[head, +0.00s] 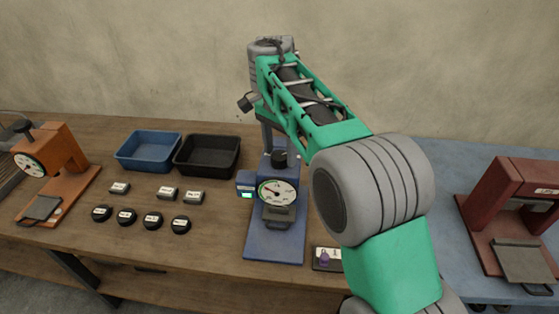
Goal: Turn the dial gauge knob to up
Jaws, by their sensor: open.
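A blue gauge stand (273,245) stands on the wooden table at centre. An orange stand (58,150) at the far left also bears a dial and a black knob. My green and grey arm rises in front, right of the blue stand, and bends above it.
A blue tray (149,166) and a black tray (207,172) lie left of the stand, with several small labelled blocks and discs before them. A small panel with a purple knob (325,259) lies near the front edge. A red press (508,190) stands at right.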

